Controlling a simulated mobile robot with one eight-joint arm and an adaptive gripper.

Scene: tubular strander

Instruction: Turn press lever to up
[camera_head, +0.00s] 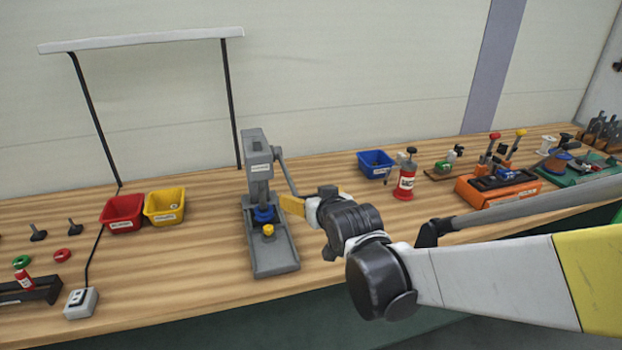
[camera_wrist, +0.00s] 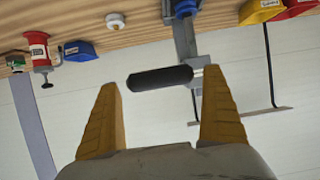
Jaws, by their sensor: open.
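The grey press (camera_head: 254,160) stands upright on the wooden bench, with a blue and a yellow part above its base. Its lever (camera_head: 286,172) slopes down to the right from the press head; its lower end is hidden behind my gripper (camera_head: 290,204). In the wrist view, which is upside down, the lever's black handle (camera_wrist: 150,79) lies crosswise in the gap between my two yellow fingers. The fingers are spread apart and neither visibly touches the handle. The grey press (camera_wrist: 184,36) rises behind it. Whether the handle is between the tips or just beyond them is unclear.
A red bin (camera_head: 122,212) and a yellow bin (camera_head: 164,206) stand left of the press. A lamp frame (camera_head: 140,40) rises behind.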

